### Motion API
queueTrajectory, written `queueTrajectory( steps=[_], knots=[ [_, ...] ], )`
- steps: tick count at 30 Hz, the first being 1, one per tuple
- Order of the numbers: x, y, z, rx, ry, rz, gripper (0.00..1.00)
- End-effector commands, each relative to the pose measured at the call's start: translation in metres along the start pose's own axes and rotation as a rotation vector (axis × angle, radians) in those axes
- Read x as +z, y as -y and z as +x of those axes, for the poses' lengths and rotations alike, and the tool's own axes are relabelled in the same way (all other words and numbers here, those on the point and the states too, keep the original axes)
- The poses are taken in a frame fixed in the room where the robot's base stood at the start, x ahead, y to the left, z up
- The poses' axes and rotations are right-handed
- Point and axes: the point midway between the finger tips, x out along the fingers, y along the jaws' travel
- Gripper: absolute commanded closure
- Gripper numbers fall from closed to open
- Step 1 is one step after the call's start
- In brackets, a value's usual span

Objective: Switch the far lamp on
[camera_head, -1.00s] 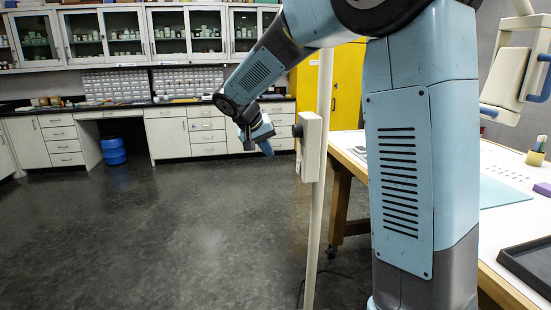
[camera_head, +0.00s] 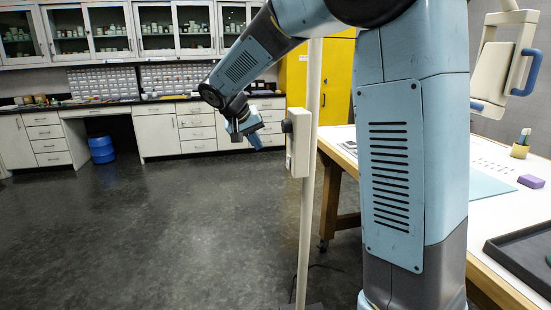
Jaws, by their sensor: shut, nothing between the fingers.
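A pale upright pole (camera_head: 307,225) stands left of my arm's column. It carries a cream box (camera_head: 299,142) with a dark round knob (camera_head: 287,126) on its left side. The pole's top is hidden behind my arm. A cream panel-like lamp head (camera_head: 497,72) with blue handles shows at the upper right. I cannot tell which of these belongs to the far lamp, or whether any lamp is lit. My gripper (camera_head: 257,143) is shut and empty, pointing down to the left of the box. It appears apart from the knob.
A wood-edged table (camera_head: 340,155) is at the right, with a dark tray (camera_head: 525,255), a purple block (camera_head: 531,181) and a brush cup (camera_head: 520,150). White cabinets (camera_head: 155,135), a blue barrel (camera_head: 102,149) and a yellow cabinet (camera_head: 338,80) line the back. The left floor is clear.

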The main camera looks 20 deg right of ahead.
Motion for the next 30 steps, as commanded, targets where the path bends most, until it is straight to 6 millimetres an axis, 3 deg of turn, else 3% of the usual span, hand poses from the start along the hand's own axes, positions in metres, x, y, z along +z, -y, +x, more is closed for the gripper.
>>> queueTrajectory(
  steps=[8,21,30],
  knots=[
    [0.0,0.0,0.025,0.002,0.003,0.0,1.0],
    [0.001,0.0,0.102,0.002,0.003,0.0,1.0],
    [0.002,-0.029,0.119,0.0,0.001,0.001,1.0]
  ],
)
